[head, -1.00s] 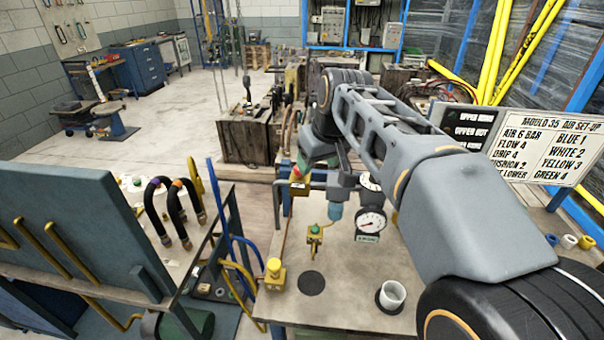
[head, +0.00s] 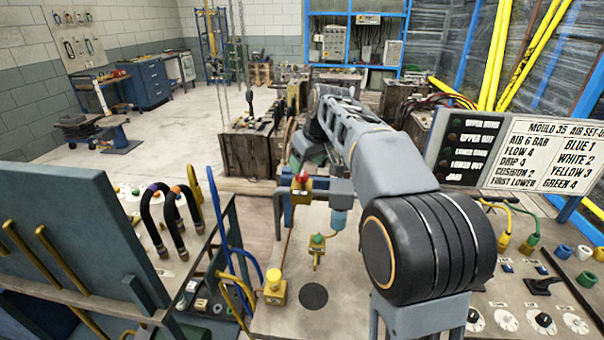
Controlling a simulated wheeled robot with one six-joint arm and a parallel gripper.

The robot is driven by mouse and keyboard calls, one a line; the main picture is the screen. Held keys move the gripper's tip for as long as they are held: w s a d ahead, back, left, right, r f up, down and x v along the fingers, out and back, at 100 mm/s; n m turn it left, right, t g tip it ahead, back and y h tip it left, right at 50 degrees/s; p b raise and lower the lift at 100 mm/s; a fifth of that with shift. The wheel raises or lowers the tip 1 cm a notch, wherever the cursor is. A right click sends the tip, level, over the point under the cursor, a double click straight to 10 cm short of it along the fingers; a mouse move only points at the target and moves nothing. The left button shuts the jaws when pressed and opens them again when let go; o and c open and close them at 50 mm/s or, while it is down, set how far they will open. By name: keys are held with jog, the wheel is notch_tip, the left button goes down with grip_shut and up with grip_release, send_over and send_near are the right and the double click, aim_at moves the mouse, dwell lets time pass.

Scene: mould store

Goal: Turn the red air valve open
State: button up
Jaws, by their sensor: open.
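The red air valve (head: 303,180) is a red knob on a yellow body, on the pipework at the back of the bench (head: 272,322). A blue-bowled filter (head: 339,220) hangs to its right. My gripper (head: 307,150) is at the far end of my arm, small and partly covered, just above and behind the valve in the picture. It is open and appears empty. I cannot tell its exact distance from the knob. The knob shows clear. My arm hides the pressure gauge and the white cup.
A yellow-knobbed valve (head: 275,287) and a green-button valve (head: 317,250) stand on the bench. A blue panel and a hose rack (head: 220,255) are at left. A set-up board (head: 543,155) and dials (head: 508,320) are at right. Wooden-sided blocks (head: 247,152) stand behind.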

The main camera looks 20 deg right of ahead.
aim_at(302, 173)
jog(key=shift+x, duration=2.4)
jog(key=shift+r, duration=0.1)
jog(key=c, duration=0.9)
